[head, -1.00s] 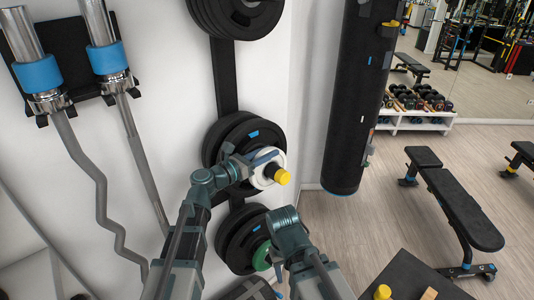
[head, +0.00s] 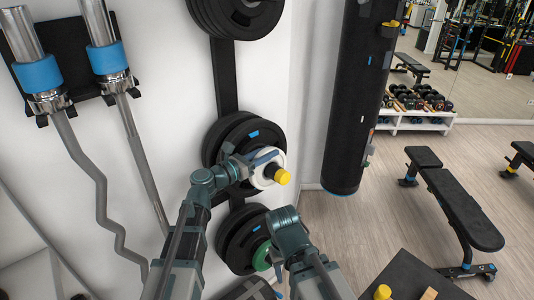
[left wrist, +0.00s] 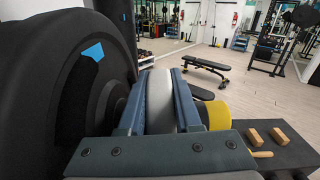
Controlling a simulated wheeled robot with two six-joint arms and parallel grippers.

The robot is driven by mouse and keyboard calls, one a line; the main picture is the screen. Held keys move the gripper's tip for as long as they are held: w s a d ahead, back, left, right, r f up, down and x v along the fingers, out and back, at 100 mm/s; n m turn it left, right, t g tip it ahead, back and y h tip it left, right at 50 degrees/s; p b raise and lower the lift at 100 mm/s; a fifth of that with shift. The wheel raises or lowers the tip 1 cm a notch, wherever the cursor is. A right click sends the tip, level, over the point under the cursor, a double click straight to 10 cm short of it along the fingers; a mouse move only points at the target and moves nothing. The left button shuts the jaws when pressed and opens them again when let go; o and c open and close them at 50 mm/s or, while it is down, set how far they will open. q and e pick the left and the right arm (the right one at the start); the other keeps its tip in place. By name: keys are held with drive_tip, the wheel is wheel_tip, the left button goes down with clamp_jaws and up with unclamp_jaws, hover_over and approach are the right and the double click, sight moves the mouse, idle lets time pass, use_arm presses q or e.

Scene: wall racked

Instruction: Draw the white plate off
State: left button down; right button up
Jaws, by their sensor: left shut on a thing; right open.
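The white plate (head: 280,158) sits on the middle peg of the wall rack, in front of larger black plates (head: 224,135). The peg ends in a yellow cap (head: 282,177). My left gripper (head: 264,156) is shut on the white plate at its upper rim. In the left wrist view the white plate (left wrist: 160,98) stands upright between the blue fingers, with the yellow cap (left wrist: 215,113) to its right and a big black plate (left wrist: 60,85) to its left. My right gripper (head: 279,266) is low beside the lower plates, its fingers hard to make out; it is open.
Lower black plates (head: 238,240) and a green plate (head: 262,257) hang below. Curl bars (head: 105,200) hang at left. A black punching bag (head: 352,110) hangs to the right. A dark box top (head: 405,278) with small items stands at lower right. Floor beyond is partly clear.

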sight(279, 169)
use_arm(q)
drive_tip(key=shift+s+d, duration=0.1)
drive_tip(key=shift+s, duration=0.05)
idle(0.5)
drive_tip(key=shift+s+d+r+p, duration=0.15)
drive_tip(key=shift+s+d, duration=0.7)
drive_tip(key=shift+s, duration=0.15)
drive_tip(key=shift+s+d+r+p, duration=0.15)
drive_tip(key=shift+s+d, duration=0.65)
drive_tip(key=shift+s, duration=0.15)
drive_tip(key=shift+s+d+r, duration=0.2)
drive_tip(key=shift+s+d, duration=0.85)
drive_tip(key=shift+s, duration=0.2)
idle(0.8)
drive_tip(key=shift+s+d+r+p, duration=0.1)
drive_tip(key=shift+s+d+p, duration=0.2)
drive_tip(key=shift+s+d, duration=0.3)
